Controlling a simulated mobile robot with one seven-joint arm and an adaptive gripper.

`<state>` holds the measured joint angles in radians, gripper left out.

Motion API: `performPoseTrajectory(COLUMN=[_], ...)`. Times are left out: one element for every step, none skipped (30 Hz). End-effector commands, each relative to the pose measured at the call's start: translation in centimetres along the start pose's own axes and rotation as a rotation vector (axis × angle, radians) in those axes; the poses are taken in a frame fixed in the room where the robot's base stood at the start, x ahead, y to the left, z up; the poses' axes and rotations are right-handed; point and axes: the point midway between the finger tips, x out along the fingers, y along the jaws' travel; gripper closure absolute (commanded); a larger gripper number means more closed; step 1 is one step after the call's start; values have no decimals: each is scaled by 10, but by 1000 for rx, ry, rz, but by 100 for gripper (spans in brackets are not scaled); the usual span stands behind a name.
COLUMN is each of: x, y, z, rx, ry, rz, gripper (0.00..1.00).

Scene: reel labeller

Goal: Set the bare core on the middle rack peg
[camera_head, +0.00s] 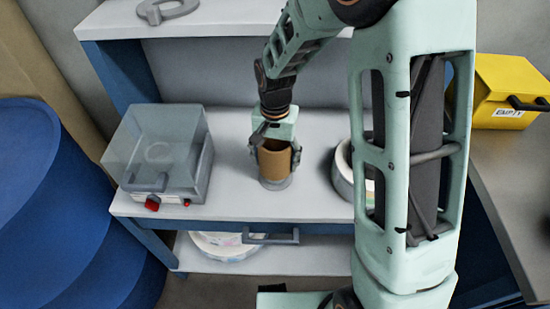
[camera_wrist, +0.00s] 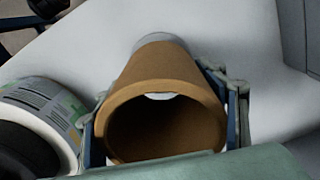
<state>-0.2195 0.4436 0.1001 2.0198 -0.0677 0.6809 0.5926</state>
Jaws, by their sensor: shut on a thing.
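The bare core is a brown cardboard tube (camera_head: 274,162) standing upright over the white worktop. My gripper (camera_head: 276,150) is shut on it, with one finger on each side. In the wrist view I look into the open end of the core (camera_wrist: 158,72), with the fingers at its left and right sides. A short grey round piece (camera_head: 275,184) shows directly under the core; I cannot tell whether the core rests on it or is just above it. I cannot make out the middle rack peg.
A grey box with a clear lid (camera_head: 160,150) and red button stands left of the core. A label roll (camera_head: 345,182) is close on the right, partly behind my arm. A blue drum (camera_head: 60,210), a yellow bin (camera_head: 508,85) marked EMPTY and a drawer handle (camera_head: 270,238) surround the worktop.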

Motion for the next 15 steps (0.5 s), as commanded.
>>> performPoseTrajectory(x=[4,5,7,8,9,10,12,13,14,16,17,18,20,21,22], y=[0,0,0,0,0,0,0,0,0,0,0,0,0,0,0], z=[0,0,0,0,0,0,0,0,0,0,0,0,0,0,0], rx=[0,0,0,0,0,0,0,0,0,0,0,0,0,0,0], ry=[0,0,0,0,0,0,0,0,0,0,0,0,0,0,0], rz=[0,0,0,0,0,0,0,0,0,0,0,0,0,0,0], gripper=[59,59,59,59,59,59,59,59,59,59,59,59,59,59,59])
